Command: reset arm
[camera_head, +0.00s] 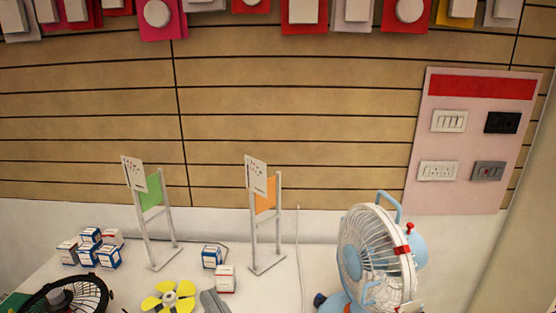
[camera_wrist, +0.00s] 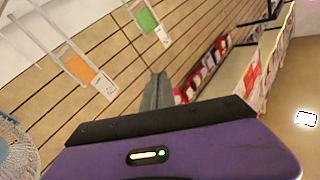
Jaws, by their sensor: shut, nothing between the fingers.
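My gripper (camera_wrist: 157,92) shows in the wrist view, beyond a purple housing with a black edge. Its grey fingers are together with nothing between them. They point toward the slatted wall and are apart from any object. The wrist picture is turned, so the display stands hang from the top: one with an orange panel (camera_wrist: 80,66) and one with a green panel (camera_wrist: 145,20).
The white table (camera_head: 130,290) holds small boxes (camera_head: 88,252), two stands (camera_head: 265,215), a yellow-bladed fan (camera_head: 168,297), a black fan (camera_head: 65,297) and a large blue-white fan (camera_head: 375,258). A switch panel (camera_head: 465,140) is on the wall at right.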

